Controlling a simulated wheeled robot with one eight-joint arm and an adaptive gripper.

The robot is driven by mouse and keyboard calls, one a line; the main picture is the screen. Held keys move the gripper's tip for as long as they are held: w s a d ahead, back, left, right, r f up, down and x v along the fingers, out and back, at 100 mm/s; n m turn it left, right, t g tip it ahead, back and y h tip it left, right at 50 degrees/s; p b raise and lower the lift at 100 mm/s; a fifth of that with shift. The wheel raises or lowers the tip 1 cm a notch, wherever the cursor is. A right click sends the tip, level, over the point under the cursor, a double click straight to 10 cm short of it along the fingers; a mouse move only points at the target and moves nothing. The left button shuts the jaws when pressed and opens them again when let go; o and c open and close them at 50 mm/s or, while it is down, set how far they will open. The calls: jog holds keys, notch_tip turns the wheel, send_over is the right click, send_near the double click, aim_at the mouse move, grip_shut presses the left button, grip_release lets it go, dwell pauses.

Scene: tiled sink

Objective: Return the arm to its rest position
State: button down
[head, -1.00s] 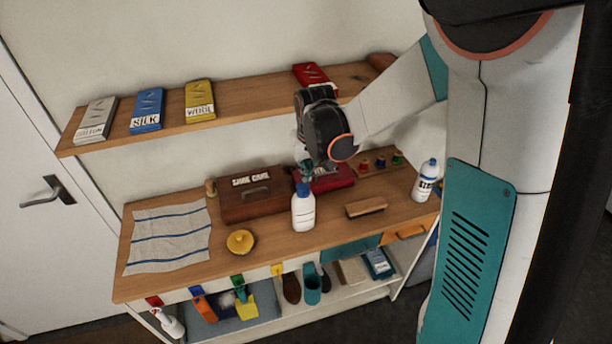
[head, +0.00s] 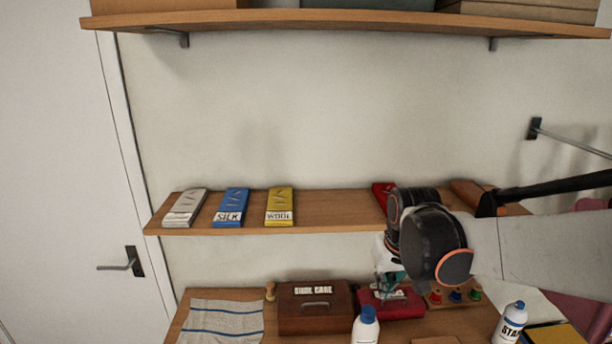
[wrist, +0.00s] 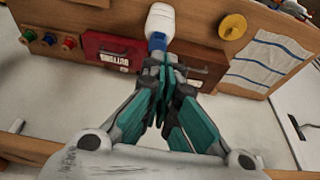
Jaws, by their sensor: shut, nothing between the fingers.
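My gripper (head: 390,284) has teal fingers and hangs over the workbench in front of the red box (head: 408,303), partly covering it. In the wrist view its fingertips (wrist: 166,76) are together with nothing between them. A white bottle with a blue cap (head: 366,328) stands on the bench just below and left of the gripper in the head view. The same bottle (wrist: 160,20) shows beyond the fingertips in the wrist view, apparently free of them.
A shelf (head: 335,216) with blue (head: 231,205) and yellow (head: 280,204) packets runs behind my arm. The brown shoe care box (head: 312,318), a striped cloth (head: 215,318) and a second bottle (head: 511,322) stand or lie on the bench. A higher shelf (head: 340,20) spans the top.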

jog(key=s+f+t+b, duration=0.2)
jog(key=s+f+b, duration=0.3)
jog(key=s+b, duration=0.2)
jog(key=s+f+t+b, duration=0.1)
jog(key=s+f+b, duration=0.5)
jog(key=s, duration=0.5)
jog(key=shift+f+t+b, duration=0.25)
jog(key=shift+t+b, duration=0.15)
jog(key=shift+b, duration=0.45)
